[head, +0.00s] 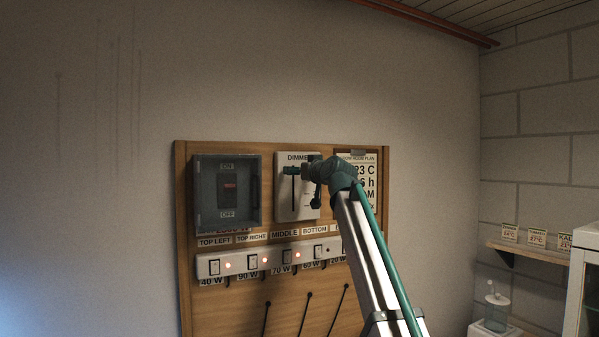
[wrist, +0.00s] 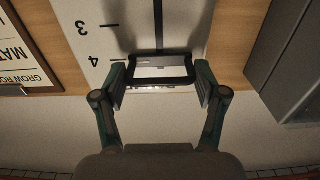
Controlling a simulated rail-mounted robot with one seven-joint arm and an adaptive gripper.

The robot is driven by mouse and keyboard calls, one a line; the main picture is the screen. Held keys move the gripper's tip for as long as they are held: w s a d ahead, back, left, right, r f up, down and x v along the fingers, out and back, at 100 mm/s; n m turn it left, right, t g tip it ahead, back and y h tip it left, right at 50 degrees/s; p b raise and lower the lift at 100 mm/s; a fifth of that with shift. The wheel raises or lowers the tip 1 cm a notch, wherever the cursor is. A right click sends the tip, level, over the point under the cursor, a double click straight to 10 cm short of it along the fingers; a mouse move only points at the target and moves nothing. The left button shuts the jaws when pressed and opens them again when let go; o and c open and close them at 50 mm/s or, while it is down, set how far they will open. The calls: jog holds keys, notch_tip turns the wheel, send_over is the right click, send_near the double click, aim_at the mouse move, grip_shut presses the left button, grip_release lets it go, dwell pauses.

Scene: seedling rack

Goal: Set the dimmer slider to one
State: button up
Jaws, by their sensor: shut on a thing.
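The dimmer (head: 283,208) is a pale panel on a wooden board, with a dark vertical slot below my gripper in the head view. My gripper (head: 292,170) is at its upper part and hides the slider there. In the wrist view, which is upside down, the slider knob (wrist: 163,71) is a dark-framed block with a light face. It sits at about the 4 mark of the panel's scale (wrist: 93,58), with the 3 farther along the slot. My gripper (wrist: 162,84) has one teal finger on each side of the knob and is shut on it.
A grey ON/OFF switch box (head: 226,215) is left of the dimmer. A row of switches (head: 275,258) with several red lights runs below. A grow room plan sheet (head: 371,168) hangs on the right, partly behind my arm. A shelf (head: 530,250) is at far right.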

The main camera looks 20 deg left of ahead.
notch_tip(320, 180, down, 12)
jog(key=b, duration=0.8)
jog(key=shift+w+f, duration=0.1)
jog(key=shift+f, duration=0.1)
jog(key=o, duration=1.5)
jog(key=shift+d+f, duration=0.1)
jog(key=shift+c, duration=0.2)
jog(key=shift+w, duration=0.15)
jog(key=shift+s, duration=0.2)
jog(key=v, duration=1.2)
